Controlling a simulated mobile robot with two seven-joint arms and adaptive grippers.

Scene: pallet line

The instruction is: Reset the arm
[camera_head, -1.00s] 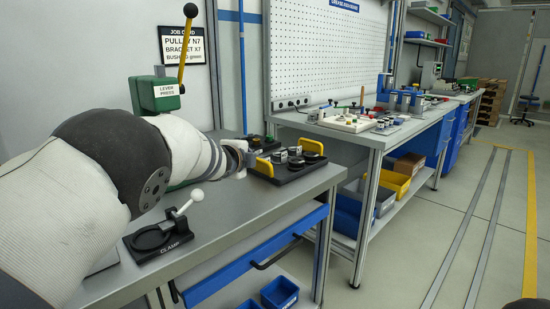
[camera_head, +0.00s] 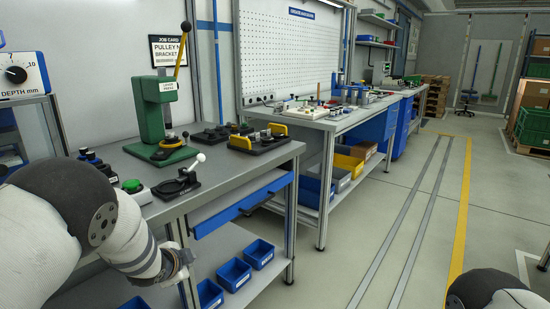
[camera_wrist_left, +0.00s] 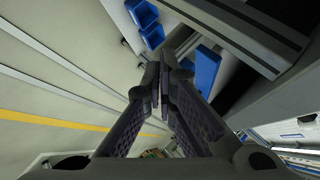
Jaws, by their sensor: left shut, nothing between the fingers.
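My left arm comes in from the left in the head view, with its gripper (camera_head: 182,262) low in front of the workbench's near edge. In the left wrist view the two dark fingers of this gripper (camera_wrist_left: 158,80) come together at their tips, shut and empty. The fingers point down past the bench side, with floor and blue bins below. A piece of my right arm shows at the lower right corner of the head view; its gripper is out of view.
A second bench (camera_head: 306,121) stands beyond. The floor to the right is clear.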

